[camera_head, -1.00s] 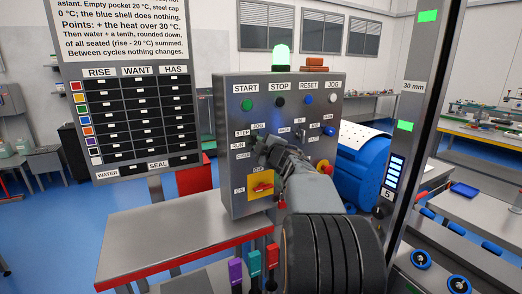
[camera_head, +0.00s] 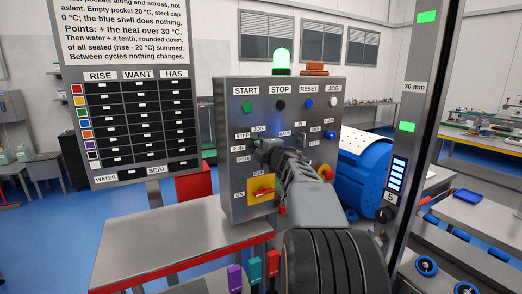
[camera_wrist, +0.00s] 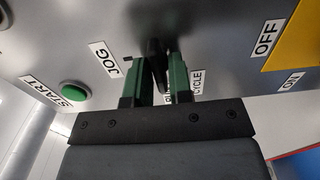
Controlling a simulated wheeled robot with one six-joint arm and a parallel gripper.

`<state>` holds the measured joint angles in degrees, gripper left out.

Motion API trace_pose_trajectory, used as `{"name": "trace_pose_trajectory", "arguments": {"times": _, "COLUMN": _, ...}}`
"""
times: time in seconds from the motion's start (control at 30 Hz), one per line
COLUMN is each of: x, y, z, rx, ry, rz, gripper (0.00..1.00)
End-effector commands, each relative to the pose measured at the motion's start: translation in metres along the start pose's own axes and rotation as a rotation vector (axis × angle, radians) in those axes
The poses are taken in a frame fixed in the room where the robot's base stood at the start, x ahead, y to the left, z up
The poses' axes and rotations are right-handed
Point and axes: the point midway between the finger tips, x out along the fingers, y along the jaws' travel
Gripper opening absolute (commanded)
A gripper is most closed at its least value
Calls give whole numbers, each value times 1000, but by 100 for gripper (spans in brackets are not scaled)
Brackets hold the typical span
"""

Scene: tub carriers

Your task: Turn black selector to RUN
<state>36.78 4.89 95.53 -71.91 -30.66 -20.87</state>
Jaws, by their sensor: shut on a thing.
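The black selector (camera_wrist: 154,55) is on the grey control panel (camera_head: 228,105). In the wrist view my gripper (camera_wrist: 158,72) has one green finger on each side of its handle and is shut on it. The handle points down between the fingers towards a label that is mostly hidden. The JOG label (camera_wrist: 105,58) is left of the fingers and the CYCLE label (camera_wrist: 197,82) is right. In the head view the RUN label (camera_head: 238,149) is left of my gripper (camera_head: 264,152), below the STEP label (camera_head: 243,136). My gripper hides the selector's exact pointing there.
A red and yellow OFF/ON switch (camera_head: 261,190) sits just below my gripper. START (camera_head: 247,107), STOP (camera_head: 280,104) and RESET (camera_head: 308,103) buttons are above. A blue motor (camera_head: 364,178) is right of the panel, and a grey table (camera_head: 170,240) lies in front.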

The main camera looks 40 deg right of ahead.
Motion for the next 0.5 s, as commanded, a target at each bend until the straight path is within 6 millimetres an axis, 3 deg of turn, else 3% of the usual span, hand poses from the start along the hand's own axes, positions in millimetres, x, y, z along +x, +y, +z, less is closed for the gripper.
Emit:
{"name": "trace_pose_trajectory", "arguments": {"times": 0.27, "x": 0, "y": -1, "z": 0, "rx": 1, "ry": 0, "rz": -2, "gripper": 0}}
{"name": "trace_pose_trajectory", "arguments": {"times": 0.3, "x": 0, "y": -1, "z": 0, "rx": 1, "ry": 0, "rz": -2, "gripper": 22}}
{"name": "trace_pose_trajectory", "arguments": {"times": 0.5, "x": 0, "y": -1, "z": 0, "rx": 1, "ry": 0, "rz": -1, "gripper": 41}}
